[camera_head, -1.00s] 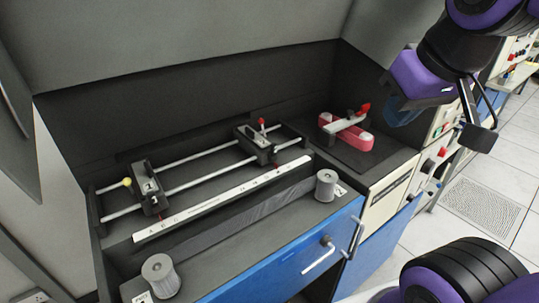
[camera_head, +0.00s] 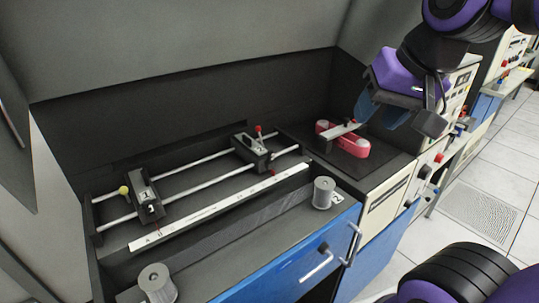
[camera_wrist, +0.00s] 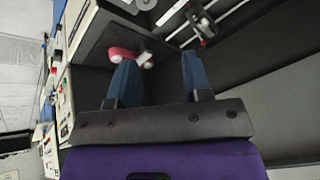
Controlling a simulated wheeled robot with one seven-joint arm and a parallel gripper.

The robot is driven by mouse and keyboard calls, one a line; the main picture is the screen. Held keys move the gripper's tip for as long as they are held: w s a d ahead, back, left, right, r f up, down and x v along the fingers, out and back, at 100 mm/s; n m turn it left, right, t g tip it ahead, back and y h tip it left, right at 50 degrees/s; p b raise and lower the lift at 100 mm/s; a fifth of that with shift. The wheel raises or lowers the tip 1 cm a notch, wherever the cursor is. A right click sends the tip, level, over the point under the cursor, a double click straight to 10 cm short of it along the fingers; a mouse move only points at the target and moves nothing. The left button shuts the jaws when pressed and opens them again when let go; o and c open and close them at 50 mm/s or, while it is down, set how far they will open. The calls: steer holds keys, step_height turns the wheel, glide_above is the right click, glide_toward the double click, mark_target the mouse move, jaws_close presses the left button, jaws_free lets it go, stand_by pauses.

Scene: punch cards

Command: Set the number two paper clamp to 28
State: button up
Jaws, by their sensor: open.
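The right clamp (camera_head: 254,151), a dark block with a red knob and a pale label, sits on two parallel metal rods; I take it for number two, though its number is hard to read. The left clamp (camera_head: 146,199) has a yellow knob and is marked 1. A red pointer hangs from the right clamp near the strip's right part. My gripper (camera_head: 371,112) is open and empty, above and right of the clamps. In the wrist view, its blue fingers (camera_wrist: 158,60) are apart.
A red-and-white device (camera_head: 345,139) sits on the dark bench just below and left of my gripper. Two grey cylinders (camera_head: 323,193) (camera_head: 157,284) stand on the front ledge. Dark walls enclose the bench at the back; the space above the rods is clear.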

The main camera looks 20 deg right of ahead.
steer(key=w+a+f+m+y, duration=0.1)
steer(key=w+f+m+y, duration=0.1)
steer(key=w+m, duration=0.45)
steer(key=m+h, duration=0.2)
steer(key=m, duration=2.1)
glide_toward(270, 151)
steer(key=shift+n+g, duration=0.25)
steer(key=shift+g, duration=0.15)
steer(key=shift+w+x, duration=0.15)
steer(key=shift+x, duration=2.35)
steer(key=shift+w+x, duration=0.1)
steer(key=shift+x, duration=2.4)
steer(key=shift+d+r, duration=0.1)
jaws_close()
